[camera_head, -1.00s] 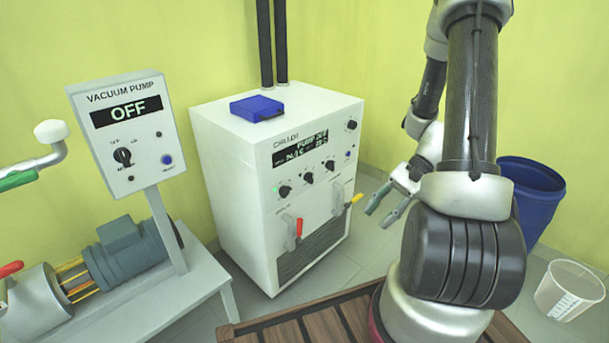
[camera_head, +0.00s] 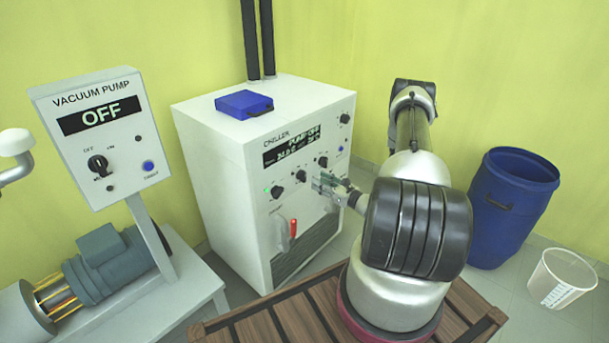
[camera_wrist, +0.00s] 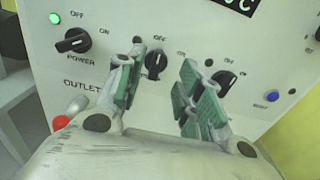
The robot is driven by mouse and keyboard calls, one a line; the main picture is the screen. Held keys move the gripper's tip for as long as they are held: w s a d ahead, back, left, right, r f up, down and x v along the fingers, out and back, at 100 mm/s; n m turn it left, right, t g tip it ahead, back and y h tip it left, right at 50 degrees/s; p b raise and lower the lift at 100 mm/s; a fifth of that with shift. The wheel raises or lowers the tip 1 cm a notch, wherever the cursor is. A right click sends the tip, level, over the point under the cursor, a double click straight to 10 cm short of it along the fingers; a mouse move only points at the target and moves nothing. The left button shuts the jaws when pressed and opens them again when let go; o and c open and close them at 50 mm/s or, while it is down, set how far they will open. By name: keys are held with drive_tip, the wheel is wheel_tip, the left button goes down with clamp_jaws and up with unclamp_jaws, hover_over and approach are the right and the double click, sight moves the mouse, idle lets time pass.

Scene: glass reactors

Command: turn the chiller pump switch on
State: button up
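The chiller (camera_head: 225,170) is a white cabinet with a dark display (camera_head: 292,147) that appears to read PUMP OFF. In the wrist view a black knob (camera_wrist: 72,40) labelled POWER sits at the left beside a lit green lamp. A middle black knob (camera_wrist: 155,64) shows between my fingers, and another black knob (camera_wrist: 226,79) shows partly behind the right finger. The labels under these two knobs are hidden. My gripper (camera_wrist: 162,88) is open and empty, its green-padded fingers on either side of the middle knob. In the head view my gripper (camera_head: 326,184) is close to the chiller's front.
A red-handled valve (camera_head: 292,228) is below the knobs, and a blue case (camera_head: 244,104) lies on the chiller. The vacuum pump panel (camera_head: 100,135), reading OFF, stands left. A blue barrel (camera_head: 512,205) and a clear bucket (camera_head: 562,280) stand on the floor at right.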

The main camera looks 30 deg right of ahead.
sight(306, 173)
drive_tip(key=x, duration=0.7)
drive_tip(key=shift+f, duration=0.1)
clamp_jaws()
